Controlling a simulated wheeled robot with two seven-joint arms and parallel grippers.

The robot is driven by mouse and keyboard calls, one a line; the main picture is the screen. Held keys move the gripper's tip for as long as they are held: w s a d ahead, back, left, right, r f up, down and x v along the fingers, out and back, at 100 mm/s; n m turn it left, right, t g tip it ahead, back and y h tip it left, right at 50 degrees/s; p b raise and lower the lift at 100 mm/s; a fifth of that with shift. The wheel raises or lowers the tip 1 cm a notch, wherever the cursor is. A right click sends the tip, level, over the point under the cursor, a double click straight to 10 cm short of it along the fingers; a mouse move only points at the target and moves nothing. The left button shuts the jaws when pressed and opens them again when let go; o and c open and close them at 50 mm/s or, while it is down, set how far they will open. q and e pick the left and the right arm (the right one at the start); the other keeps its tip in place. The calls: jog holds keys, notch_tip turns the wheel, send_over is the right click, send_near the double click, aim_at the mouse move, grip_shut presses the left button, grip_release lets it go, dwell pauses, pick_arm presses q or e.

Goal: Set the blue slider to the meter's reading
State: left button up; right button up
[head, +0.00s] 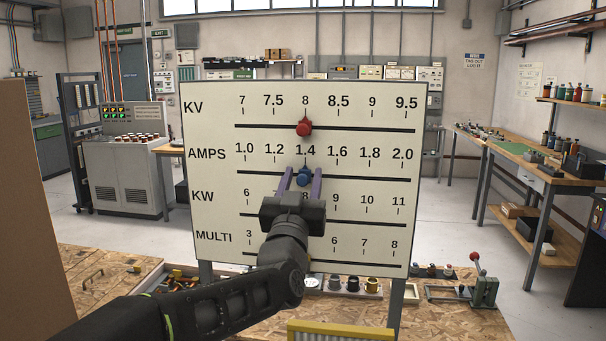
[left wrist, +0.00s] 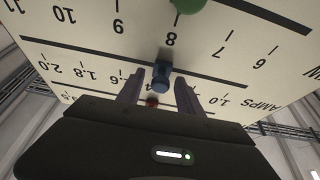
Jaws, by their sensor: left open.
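A white scale board (head: 200,110) stands upright ahead, with rows KV, AMPS, KW and MULTI. The blue slider (head: 303,177) sits on the bar under the AMPS row, at about 1.4. My left gripper (head: 301,173) is open, one finger on each side of the blue slider. In the left wrist view the board is upside down, and the blue slider (left wrist: 161,77) shows between the open fingers (left wrist: 158,90), with no clear contact. I cannot make out a meter reading. My right gripper is out of view.
A red slider (head: 304,127) sits at about 8 on the KV bar. A green slider (left wrist: 188,4) shows in the left wrist view; my gripper hides it in the head view. A lever unit (head: 484,289) stands on the bench, right. A brown panel (head: 30,210) blocks the left edge.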

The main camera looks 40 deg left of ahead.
pick_arm(q)
grip_shut()
dwell(0.3)
dwell(1.1)
